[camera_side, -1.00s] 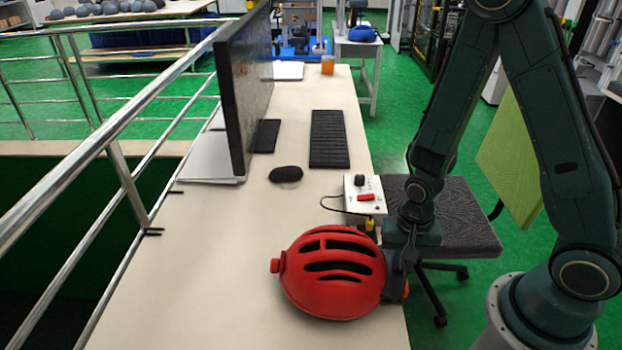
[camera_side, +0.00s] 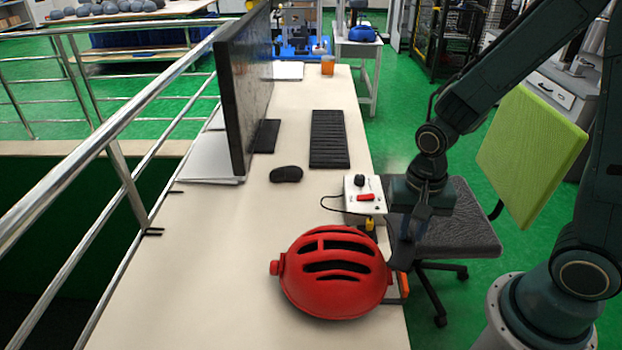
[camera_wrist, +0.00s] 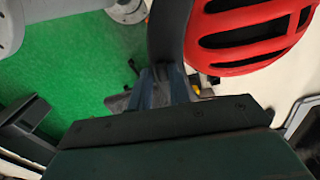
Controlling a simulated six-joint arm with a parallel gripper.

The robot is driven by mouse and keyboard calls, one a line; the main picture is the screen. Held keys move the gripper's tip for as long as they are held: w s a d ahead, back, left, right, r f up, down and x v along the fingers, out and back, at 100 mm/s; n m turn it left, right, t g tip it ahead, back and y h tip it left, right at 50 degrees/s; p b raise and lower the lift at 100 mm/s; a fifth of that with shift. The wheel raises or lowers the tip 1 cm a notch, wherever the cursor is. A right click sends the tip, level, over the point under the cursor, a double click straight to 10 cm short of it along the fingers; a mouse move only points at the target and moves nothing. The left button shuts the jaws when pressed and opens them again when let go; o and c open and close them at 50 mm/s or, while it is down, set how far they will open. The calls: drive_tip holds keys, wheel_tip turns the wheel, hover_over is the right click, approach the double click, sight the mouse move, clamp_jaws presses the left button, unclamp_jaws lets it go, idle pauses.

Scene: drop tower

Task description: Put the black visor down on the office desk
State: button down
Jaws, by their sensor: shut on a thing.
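My gripper (camera_side: 405,240) is at the desk's right edge, just right of the red helmet (camera_side: 335,275). It is shut on the black visor (camera_side: 403,258), a dark curved piece mostly hidden behind the helmet and fingers in the side view. In the wrist view, the visor (camera_wrist: 171,38) rises from between the blue-grey fingers (camera_wrist: 166,86) beside the helmet (camera_wrist: 255,35). I cannot tell whether visor and helmet touch. The office desk (camera_side: 230,260) is pale and long; the helmet rests on its near right part.
A white control box (camera_side: 364,196) with a red switch stands behind the helmet. A mouse (camera_side: 286,174), a keyboard (camera_side: 328,138) and a monitor (camera_side: 245,85) are farther back. A dark chair (camera_side: 455,225) is right of the desk. The desk's left front is clear.

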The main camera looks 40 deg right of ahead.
sight(411, 233)
wheel_tip(411, 233, up, 10)
idle(0.5)
drive_tip(key=shift+r, duration=0.15)
idle(0.4)
drive_tip(key=w+a+f, duration=0.2)
drive_tip(key=w, duration=1.5)
drive_tip(key=w+a+f+n, duration=0.1)
drive_tip(key=w+a+f, duration=0.1)
drive_tip(key=w, duration=1.5)
drive_tip(key=shift+w+f, duration=0.4)
drive_tip(key=shift+f, duration=0.25)
drive_tip(key=shift+a, duration=0.1)
wheel_tip(411, 233, down, 20)
